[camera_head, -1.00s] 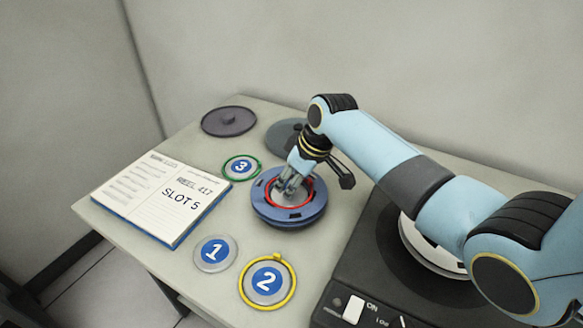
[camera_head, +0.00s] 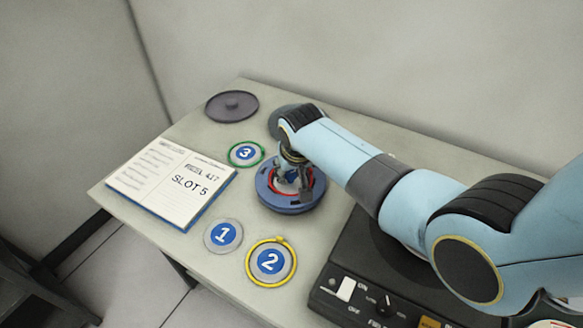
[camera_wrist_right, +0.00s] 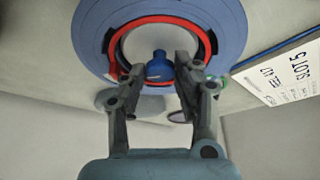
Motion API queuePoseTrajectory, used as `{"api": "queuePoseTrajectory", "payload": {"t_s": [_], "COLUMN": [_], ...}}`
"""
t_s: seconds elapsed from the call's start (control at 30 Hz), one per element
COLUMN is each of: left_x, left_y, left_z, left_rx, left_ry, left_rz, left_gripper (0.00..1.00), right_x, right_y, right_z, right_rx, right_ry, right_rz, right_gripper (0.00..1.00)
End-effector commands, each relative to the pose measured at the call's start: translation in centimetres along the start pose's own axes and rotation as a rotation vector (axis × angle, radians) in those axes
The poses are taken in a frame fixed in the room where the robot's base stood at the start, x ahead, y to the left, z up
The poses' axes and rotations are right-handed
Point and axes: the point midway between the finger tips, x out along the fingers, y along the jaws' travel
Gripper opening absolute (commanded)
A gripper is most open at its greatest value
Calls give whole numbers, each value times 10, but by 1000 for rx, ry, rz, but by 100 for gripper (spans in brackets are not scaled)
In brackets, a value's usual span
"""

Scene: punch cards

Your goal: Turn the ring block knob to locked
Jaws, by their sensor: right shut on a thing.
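The ring block is a round blue block (camera_head: 291,208) on the table, with a red ring (camera_head: 318,190) on its top. In the right wrist view the blue block (camera_wrist_right: 92,30) fills the upper part, and the red ring (camera_wrist_right: 150,19) surrounds a pale middle. A small blue knob (camera_wrist_right: 159,68) stands there between the two fingers. My right gripper (camera_head: 290,187) reaches down onto the block from above and is shut on the knob; it also shows in the right wrist view (camera_wrist_right: 158,72). The fingers hide part of the ring. No lock marking is readable. My left gripper is not in view.
An open notebook (camera_head: 150,180) lies to the left. Discs 1 (camera_head: 222,236), 2 with a yellow ring (camera_head: 270,262) and 3 with a green ring (camera_head: 246,153) lie around the block. A dark lid (camera_head: 232,105) is behind; a black control unit (camera_head: 350,265) is at right.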

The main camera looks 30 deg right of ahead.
Motion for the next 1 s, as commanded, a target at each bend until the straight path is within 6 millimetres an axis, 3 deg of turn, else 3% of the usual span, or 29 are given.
{"api": "queuePoseTrajectory", "payload": {"t_s": [0.6, 0.63, 0.7, 0.8, 1.0], "left_x": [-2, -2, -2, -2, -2], "left_y": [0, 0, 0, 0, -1], "left_z": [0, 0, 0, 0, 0], "left_rx": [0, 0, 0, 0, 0], "left_ry": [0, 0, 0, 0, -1], "left_rz": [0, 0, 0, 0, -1], "left_gripper": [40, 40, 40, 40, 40], "right_x": [0, 0, 0, 0, 0], "right_y": [-1, -1, -1, -1, 0], "right_z": [-1, -1, -1, 0, 0], "right_rx": [36, 36, 36, 36, 35], "right_ry": [1, 1, 1, 0, 0], "right_rz": [14, 13, 13, 14, 14], "right_gripper": [0, 34, 43, 53, 53]}}
